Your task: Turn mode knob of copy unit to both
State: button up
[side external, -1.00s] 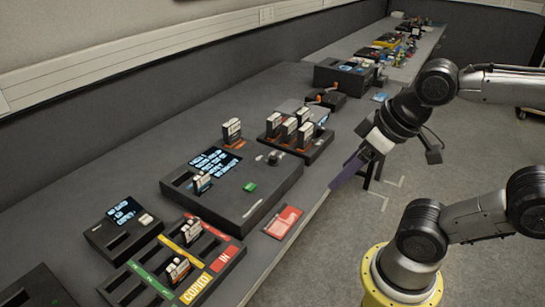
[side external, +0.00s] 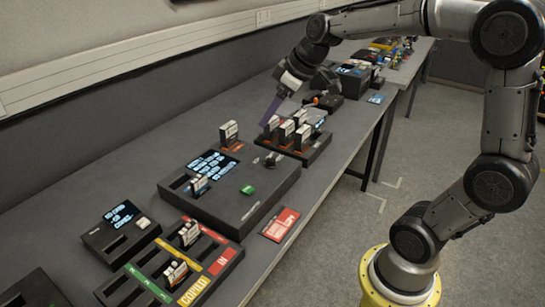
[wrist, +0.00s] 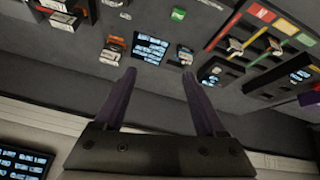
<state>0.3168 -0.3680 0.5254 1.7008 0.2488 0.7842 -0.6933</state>
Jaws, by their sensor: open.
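The copy unit (side external: 225,205) is a wide dark box in the middle of the table, with a lit text screen (side external: 207,165), a green button (side external: 248,190) and a card standing in a slot. Its small dark mode knob (side external: 272,160) is near the far right corner; its setting is too small to read. The screen also shows in the wrist view (wrist: 150,48), with the green button above it. My gripper (side external: 268,122) is open and empty, with purple fingers (wrist: 156,76). In the side view it appears above the table behind the unit, apart from the knob.
A rack of upright cards (side external: 290,138) stands close beside the unit's far end. A coloured sorting tray (side external: 175,262), a small screen box (side external: 118,230) and a red card (side external: 280,224) lie nearer the camera.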

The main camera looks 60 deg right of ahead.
jog(key=m+g, duration=0.1)
jog(key=m, duration=0.1)
send_over(271, 158)
jog(key=s+a, duration=0.4)
jog(key=s, duration=0.1)
notch_tip(271, 158, down, 6)
jog(key=f, duration=0.1)
jog(key=d+f, duration=0.3)
jog(key=d, duration=0.1)
jog(key=shift+m+g, duration=0.3)
jog(key=shift+m, duration=0.1)
jog(key=x, duration=0.9)
jog(key=s+x, duration=0.1)
jog(key=x, duration=0.3)
jog(key=shift+w+f, duration=0.1)
jog(key=shift+f, duration=0.25)
grip_shut()
